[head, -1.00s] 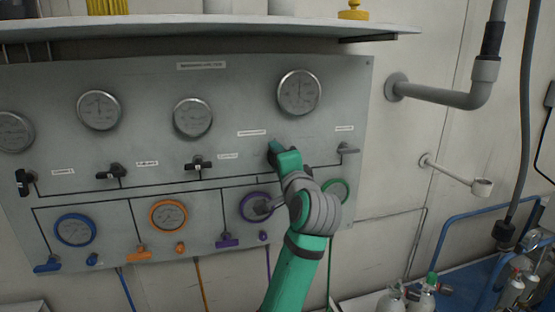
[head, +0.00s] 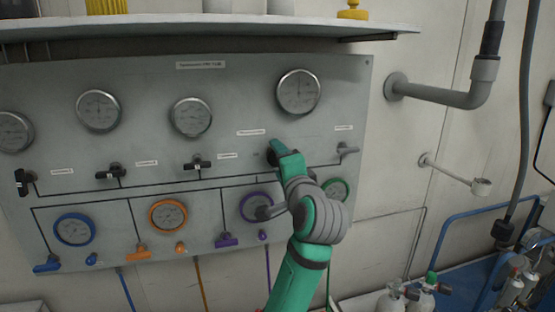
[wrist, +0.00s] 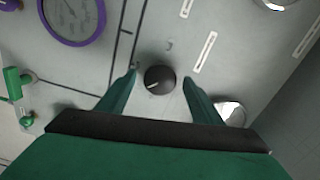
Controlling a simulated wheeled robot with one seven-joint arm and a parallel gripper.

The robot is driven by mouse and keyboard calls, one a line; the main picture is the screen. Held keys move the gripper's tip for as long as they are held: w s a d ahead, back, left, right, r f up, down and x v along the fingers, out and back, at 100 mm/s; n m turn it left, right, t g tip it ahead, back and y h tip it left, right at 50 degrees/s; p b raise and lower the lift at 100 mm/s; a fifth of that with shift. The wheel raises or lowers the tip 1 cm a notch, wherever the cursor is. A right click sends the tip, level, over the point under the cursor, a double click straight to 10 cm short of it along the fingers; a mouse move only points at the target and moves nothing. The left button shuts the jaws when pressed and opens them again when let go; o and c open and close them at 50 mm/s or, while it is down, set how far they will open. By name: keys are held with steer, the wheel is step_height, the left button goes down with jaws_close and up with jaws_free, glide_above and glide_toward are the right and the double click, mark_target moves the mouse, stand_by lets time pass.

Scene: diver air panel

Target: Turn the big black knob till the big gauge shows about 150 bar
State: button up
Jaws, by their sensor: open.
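The big black knob (wrist: 159,80) sits on the grey panel in the wrist view, with a pale mark on its face. My gripper (wrist: 160,84) is open, with one finger on each side of the knob and visible gaps between. In the head view my gripper (head: 279,149) is at the panel below the big gauge (head: 298,92) and hides most of the knob. The big gauge has a silver rim and a pale dial; its needle is too small to read.
Two smaller silver gauges (head: 191,117) (head: 98,110) and black valve handles (head: 197,165) are left of my gripper. A shelf (head: 200,28) overhangs the panel.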

steer(key=v, duration=0.8)
steer(key=shift+s, duration=0.25)
steer(key=shift+d, duration=0.1)
steer(key=s+d+f+n+h, duration=0.1)
steer(key=s+f+n+h, duration=0.1)
steer(key=f, duration=1.2)
steer(key=s+d+f+n+h, duration=0.1)
steer(key=s+f+h, duration=0.1)
steer(key=f, duration=1.2)
steer(key=s+f+n+g, duration=0.1)
steer(key=s+f+n, duration=0.3)
steer(key=s+f, duration=1)
steer(key=s+a+f+n, duration=0.1)
steer(key=s+n, duration=0.1)
steer(key=s, duration=0.7)
steer(key=s+a+f+n, duration=0.2)
steer(key=s, duration=0.8)
steer(key=s+a+f+n+g, duration=0.1)
steer(key=s+f+n, duration=0.1)
steer(key=s, duration=0.8)
steer(key=shift+a+f+h, duration=0.25)
steer(key=shift+h, duration=0.05)
